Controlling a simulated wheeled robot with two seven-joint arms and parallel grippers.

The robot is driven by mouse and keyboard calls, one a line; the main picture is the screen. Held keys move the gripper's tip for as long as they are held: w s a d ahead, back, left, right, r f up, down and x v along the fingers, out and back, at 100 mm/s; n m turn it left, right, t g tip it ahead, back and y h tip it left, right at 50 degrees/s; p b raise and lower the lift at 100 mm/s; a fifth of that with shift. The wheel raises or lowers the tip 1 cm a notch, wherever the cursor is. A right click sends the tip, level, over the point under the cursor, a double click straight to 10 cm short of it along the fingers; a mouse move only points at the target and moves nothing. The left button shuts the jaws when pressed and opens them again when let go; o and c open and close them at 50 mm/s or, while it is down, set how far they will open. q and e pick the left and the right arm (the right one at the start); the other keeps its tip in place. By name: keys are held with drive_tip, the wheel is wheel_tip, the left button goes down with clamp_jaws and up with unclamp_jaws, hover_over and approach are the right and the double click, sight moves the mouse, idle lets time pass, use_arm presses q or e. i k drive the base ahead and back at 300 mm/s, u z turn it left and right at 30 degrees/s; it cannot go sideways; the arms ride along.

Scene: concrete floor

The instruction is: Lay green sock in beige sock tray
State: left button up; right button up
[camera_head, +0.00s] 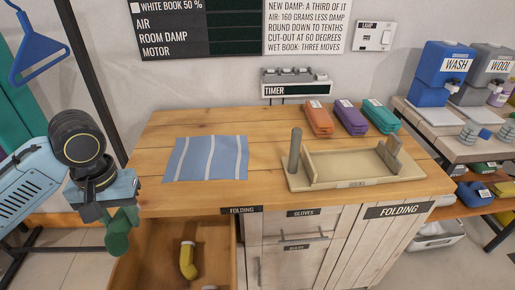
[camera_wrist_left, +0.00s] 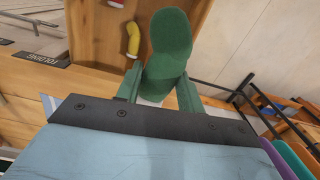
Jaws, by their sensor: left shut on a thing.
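My left gripper (camera_head: 112,208) is shut on the green sock (camera_head: 118,238), which hangs down from it in front of the table's left front corner, near the open drawer. In the left wrist view the green sock (camera_wrist_left: 168,50) is between the green fingers of the gripper (camera_wrist_left: 158,92). The beige tray (camera_head: 405,170) lies on the right part of the wooden table, with a grey post and upright beige pieces on it. My right gripper is not in view.
The open wooden drawer (camera_head: 155,255) holds a yellow sock (camera_head: 188,260). A blue striped cloth (camera_head: 207,158) lies on the table (camera_head: 262,125). Orange (camera_head: 318,117), purple (camera_head: 350,117) and teal (camera_head: 381,115) bundles sit behind the tray. Bare tabletop lies between cloth and tray.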

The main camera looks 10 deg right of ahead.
sight(326, 169)
drive_tip(key=z, duration=1.05)
drive_tip(key=k, duration=0.15)
drive_tip(key=z, duration=0.75)
drive_tip(key=i, duration=0.5)
drive_tip(key=z, duration=0.05)
